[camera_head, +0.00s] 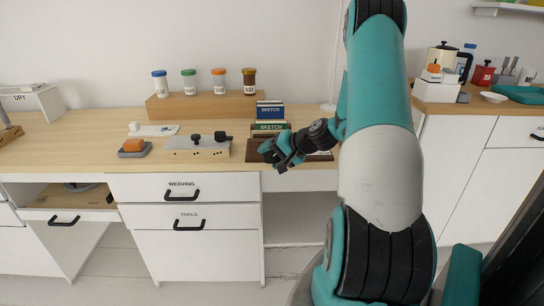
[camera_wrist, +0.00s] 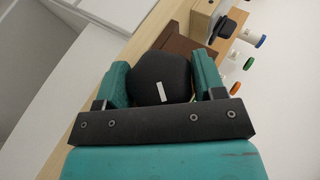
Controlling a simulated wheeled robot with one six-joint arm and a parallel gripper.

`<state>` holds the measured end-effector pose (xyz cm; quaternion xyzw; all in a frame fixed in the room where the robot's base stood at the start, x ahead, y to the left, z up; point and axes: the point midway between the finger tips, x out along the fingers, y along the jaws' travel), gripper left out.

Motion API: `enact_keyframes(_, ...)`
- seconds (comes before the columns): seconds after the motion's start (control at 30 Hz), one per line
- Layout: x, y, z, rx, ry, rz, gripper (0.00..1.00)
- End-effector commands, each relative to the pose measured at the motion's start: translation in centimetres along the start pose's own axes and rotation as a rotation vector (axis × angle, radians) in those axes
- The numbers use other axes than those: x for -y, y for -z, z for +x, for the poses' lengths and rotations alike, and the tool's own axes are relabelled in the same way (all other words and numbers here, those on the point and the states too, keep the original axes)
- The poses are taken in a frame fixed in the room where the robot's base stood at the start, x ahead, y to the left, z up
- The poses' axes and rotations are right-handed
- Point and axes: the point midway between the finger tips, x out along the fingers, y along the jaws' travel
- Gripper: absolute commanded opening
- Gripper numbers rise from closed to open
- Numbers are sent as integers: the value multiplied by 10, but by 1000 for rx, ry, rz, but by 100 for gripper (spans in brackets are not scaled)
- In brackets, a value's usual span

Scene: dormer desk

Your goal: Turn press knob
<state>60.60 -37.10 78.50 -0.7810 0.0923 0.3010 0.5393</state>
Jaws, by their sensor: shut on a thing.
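In the wrist view, my gripper (camera_wrist: 162,77) has its two teal fingers on either side of a black rounded knob (camera_wrist: 158,88) with a white mark on its face. The fingers are shut on it. A dark brown block (camera_wrist: 185,43), seemingly the press, shows behind the knob. In the head view, my gripper (camera_head: 275,157) is at the desk's front edge, in front of a dark brown press (camera_head: 318,156) with books standing at it. The knob is hidden by my gripper in that view.
A grey box (camera_head: 185,149) with black knobs stands left of my gripper, beside an orange block (camera_head: 133,145) on a dark base. Several capped jars (camera_head: 219,82) stand on a wooden riser (camera_head: 200,104) at the back. Drawers (camera_head: 182,188) are below the desk. A side counter (camera_head: 450,108) is at right.

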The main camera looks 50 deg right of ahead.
Motion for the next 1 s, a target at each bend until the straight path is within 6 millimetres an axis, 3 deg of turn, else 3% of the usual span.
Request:
enact_keyframes(0.03,-2,0,0,1,-4,1,68)
enact_keyframes(0.13,-1,0,0,1,-4,1,88)
enact_keyframes(0.4,-1,0,-1,0,-2,0,88)
enact_keyframes(0.53,0,0,-10,-1,-3,1,88)
enact_keyframes(0.67,0,1,-35,-4,-4,2,88)
enact_keyframes(1.0,0,1,-122,-5,-5,3,88)
